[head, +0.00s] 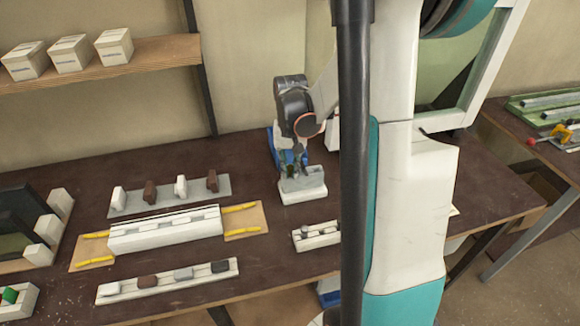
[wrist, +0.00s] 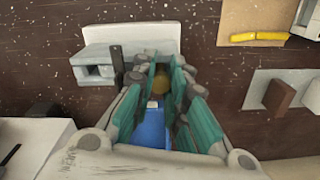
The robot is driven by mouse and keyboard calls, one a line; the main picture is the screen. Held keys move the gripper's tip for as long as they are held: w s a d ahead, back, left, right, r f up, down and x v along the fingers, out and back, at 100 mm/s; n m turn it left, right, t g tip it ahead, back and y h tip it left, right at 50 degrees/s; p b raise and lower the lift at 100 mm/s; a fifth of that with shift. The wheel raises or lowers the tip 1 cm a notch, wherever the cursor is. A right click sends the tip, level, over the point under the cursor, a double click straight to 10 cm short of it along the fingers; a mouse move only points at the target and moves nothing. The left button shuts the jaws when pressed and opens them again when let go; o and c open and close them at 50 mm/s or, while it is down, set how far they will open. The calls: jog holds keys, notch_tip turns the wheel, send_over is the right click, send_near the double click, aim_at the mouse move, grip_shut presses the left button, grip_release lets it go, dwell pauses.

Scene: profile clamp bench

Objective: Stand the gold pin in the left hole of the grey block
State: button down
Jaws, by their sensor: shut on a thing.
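The grey block (wrist: 97,54) has a pale front part and stands on the table. It also shows below my gripper in the head view (head: 303,195). My gripper (wrist: 173,70) is shut on the gold pin (wrist: 183,88), which shows as a gold patch between the teal fingers in the wrist view. The fingers are close to the block, at its right end in the wrist view. The pin's lower end and the left hole are hidden, so I cannot tell whether the pin is in the hole. In the head view my gripper (head: 298,172) hides the pin.
A blue bin (wrist: 152,128) lies behind the block. A grey plate (head: 222,184) with several brown and white pieces and a white rack (head: 308,241) are nearby. Bare table separates the plate from the block.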

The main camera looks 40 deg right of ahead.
jog(key=c, duration=1.5)
grip_release()
jog(key=shift+r+p, duration=2.85)
jog(key=shift+r, duration=1.15)
